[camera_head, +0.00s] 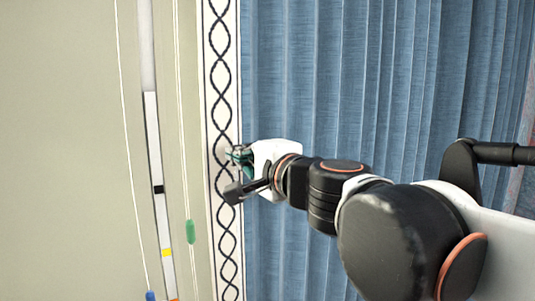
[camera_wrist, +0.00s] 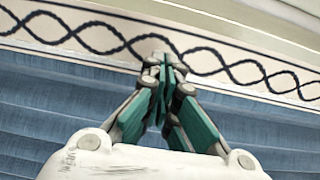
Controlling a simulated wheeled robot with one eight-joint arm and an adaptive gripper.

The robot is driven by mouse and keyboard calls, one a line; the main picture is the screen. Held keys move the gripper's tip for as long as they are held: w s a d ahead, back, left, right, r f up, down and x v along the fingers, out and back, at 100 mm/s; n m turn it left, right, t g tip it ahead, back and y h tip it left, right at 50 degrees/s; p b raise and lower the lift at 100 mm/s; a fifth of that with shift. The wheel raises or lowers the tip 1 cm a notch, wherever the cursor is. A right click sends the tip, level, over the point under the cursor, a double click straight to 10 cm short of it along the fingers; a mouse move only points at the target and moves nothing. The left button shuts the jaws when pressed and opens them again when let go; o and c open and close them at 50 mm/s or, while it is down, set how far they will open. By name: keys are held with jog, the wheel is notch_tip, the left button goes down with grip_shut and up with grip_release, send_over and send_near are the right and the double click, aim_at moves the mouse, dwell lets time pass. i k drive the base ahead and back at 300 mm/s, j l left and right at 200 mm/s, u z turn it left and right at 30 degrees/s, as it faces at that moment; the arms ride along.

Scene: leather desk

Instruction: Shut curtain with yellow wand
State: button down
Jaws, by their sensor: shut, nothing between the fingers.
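A blue pleated curtain (camera_head: 330,80) hangs across the right of the head view and also fills the lower part of the wrist view (camera_wrist: 45,115). Its left edge carries a white trim band (camera_head: 222,60) with a dark twisted pattern. My gripper (camera_head: 236,157) is in front of this band; contact cannot be told. In the wrist view the teal fingers (camera_wrist: 163,68) are shut and empty, tips over the band. No fully yellow wand shows; a slim pale upright rod (camera_head: 153,120) left of the band has a small yellow mark low down.
A thin cord with a green end piece (camera_head: 190,231) hangs between rod and band. Another cord with a blue end piece (camera_head: 150,296) hangs farther left. Plain beige wall (camera_head: 60,150) fills the left side.

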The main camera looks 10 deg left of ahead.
aim_at(388, 86)
jog(key=k+l, duration=0.1)
jog(key=i+l, duration=0.25)
jog(key=i, duration=0.2)
jog(key=i+l+u, duration=0.1)
jog(key=i+l, duration=0.2)
jog(key=i, duration=0.2)
